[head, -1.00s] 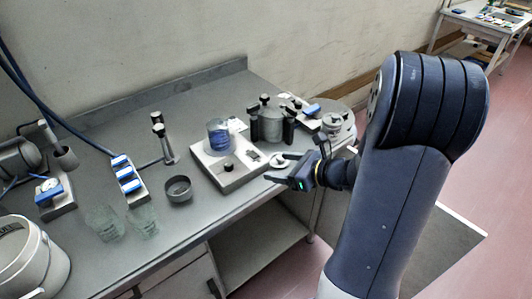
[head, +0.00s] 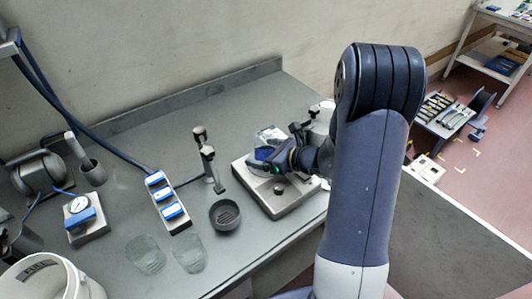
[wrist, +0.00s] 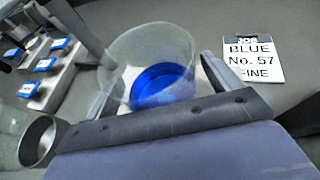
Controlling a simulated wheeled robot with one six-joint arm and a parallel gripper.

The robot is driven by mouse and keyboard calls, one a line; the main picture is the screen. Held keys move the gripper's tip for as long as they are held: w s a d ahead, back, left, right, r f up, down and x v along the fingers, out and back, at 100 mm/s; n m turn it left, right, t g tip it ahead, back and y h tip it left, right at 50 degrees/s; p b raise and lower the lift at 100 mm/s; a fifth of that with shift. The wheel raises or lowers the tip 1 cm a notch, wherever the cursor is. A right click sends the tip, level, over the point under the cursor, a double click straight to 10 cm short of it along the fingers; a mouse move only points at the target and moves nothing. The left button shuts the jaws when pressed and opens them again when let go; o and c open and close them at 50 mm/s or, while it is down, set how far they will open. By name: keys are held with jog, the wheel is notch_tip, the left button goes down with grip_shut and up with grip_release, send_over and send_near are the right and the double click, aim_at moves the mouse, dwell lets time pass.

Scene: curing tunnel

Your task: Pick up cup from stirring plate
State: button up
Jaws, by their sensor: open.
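The cup is a clear beaker with blue liquid (wrist: 163,82) in the wrist view, standing between the two fingers of my gripper (wrist: 155,90). In the head view the cup (head: 264,154) is mostly hidden behind my gripper (head: 272,162), with a bit of blue showing. The stirring plate (head: 262,198) is a pale square box with a dark knob, under the cup and gripper. My gripper is open, with a finger on either side of the cup; I cannot tell whether either touches it.
A dark bowl (head: 225,216), two clear glasses (head: 188,253) and a strip with blue blocks (head: 167,203) are left of the plate. A clamp stand (head: 207,160) rises near the plate.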

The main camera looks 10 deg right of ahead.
jog(key=c, duration=1.2)
jog(key=shift+o, duration=0.2)
jog(key=shift+r, duration=0.15)
